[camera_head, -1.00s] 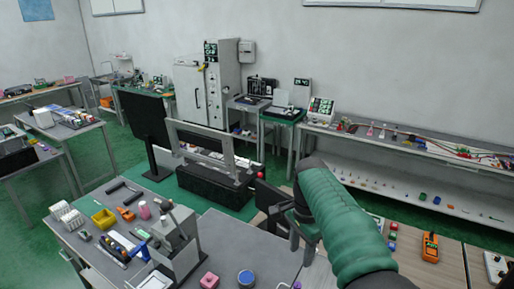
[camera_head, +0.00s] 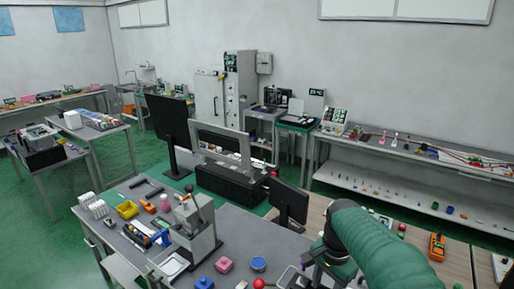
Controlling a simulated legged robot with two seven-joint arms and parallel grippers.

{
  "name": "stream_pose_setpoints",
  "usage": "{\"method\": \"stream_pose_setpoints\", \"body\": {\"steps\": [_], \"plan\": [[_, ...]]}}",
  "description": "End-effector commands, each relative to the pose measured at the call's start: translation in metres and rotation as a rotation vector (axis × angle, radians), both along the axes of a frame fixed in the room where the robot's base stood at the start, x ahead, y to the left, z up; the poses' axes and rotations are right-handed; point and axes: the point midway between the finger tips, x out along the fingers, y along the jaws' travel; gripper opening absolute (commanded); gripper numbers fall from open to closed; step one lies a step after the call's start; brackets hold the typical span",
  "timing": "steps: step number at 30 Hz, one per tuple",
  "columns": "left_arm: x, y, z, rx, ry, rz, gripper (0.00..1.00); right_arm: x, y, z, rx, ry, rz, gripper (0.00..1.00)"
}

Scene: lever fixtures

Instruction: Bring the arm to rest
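My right arm (camera_head: 385,245), in a green sleeve, comes in from the lower right. Its dark gripper (camera_head: 312,262) is small and partly hidden by the arm, over the right part of the grey workbench. I cannot tell whether its fingers are apart, and I see nothing clearly held. A grey upright fixture (camera_head: 203,232) stands on the bench to the left, apart from the gripper. A red ball knob (camera_head: 259,284) shows at the bottom edge, left of the gripper. My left gripper is not in view.
A dark monitor (camera_head: 289,204) stands just beyond the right gripper. A pink block (camera_head: 224,265), a blue round piece (camera_head: 258,264) and a yellow bin (camera_head: 127,209) lie on the workbench (camera_head: 232,232). An orange meter (camera_head: 437,247) is right of the arm.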

Motion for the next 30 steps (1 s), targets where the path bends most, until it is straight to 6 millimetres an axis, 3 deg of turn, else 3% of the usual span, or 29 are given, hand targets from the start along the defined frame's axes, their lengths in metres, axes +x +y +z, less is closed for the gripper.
{"method": "stream_pose_setpoints", "body": {"steps": [8,12,15,20,30], "plan": [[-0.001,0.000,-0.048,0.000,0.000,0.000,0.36,-0.063,-0.016,-0.090,-0.021,-0.069,0.313,0.42],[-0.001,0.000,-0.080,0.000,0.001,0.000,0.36,-0.125,-0.021,-0.155,-0.066,-0.123,0.590,0.42],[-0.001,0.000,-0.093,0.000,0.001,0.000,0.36,-0.164,-0.022,-0.186,-0.105,-0.154,0.765,0.42],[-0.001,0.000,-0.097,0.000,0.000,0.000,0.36,-0.192,-0.022,-0.203,-0.137,-0.174,0.892,0.42],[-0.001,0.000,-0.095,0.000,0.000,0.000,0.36,-0.192,-0.022,-0.202,-0.137,-0.174,0.897,0.42]]}}
